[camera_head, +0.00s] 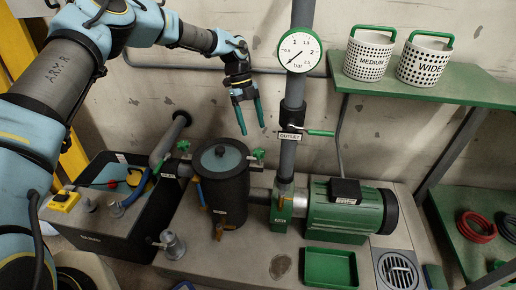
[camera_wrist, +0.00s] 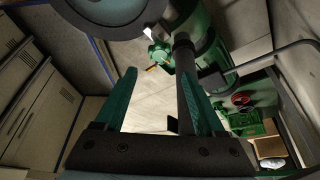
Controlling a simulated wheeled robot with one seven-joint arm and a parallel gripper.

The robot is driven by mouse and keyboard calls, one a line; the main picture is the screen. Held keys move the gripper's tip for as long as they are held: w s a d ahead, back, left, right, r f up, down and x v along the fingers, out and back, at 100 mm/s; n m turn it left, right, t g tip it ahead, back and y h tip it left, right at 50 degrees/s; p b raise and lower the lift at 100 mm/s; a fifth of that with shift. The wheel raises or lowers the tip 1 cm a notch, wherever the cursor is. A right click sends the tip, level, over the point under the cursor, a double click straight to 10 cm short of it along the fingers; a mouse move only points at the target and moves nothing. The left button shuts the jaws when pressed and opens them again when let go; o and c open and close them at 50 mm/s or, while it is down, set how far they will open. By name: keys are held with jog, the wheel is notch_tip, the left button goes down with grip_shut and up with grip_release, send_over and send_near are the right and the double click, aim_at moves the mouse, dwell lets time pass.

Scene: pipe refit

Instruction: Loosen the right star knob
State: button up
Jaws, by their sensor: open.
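The right star knob (camera_head: 258,154) is green and sits at the right rim of the dark cylindrical housing (camera_head: 225,190) with a grey-blue lid (camera_head: 220,158). A second green star knob (camera_head: 183,146) is at the lid's left side. My gripper (camera_head: 251,129) is open and empty, fingers pointing down, above and slightly left of the right knob and apart from it. In the wrist view, my gripper (camera_wrist: 158,75) has its fingers spread. A green star-shaped knob (camera_wrist: 160,53) shows beyond the fingertips, beside the round housing at the top edge.
A vertical pipe with a green valve handle (camera_head: 320,133) and an OUTLET label stands just right of my gripper, below a gauge (camera_head: 300,50). A green motor pump (camera_head: 345,210) is right of it. A black tub (camera_head: 105,210) stands left. A green tray (camera_head: 331,267) lies in front.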

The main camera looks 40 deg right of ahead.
aim_at(259, 151)
jog(key=x, duration=0.8)
jog(key=shift+s+f+p, duration=0.1)
jog(key=shift+f+p, duration=0.2)
jog(key=shift+c, duration=0.4)
grip_shut()
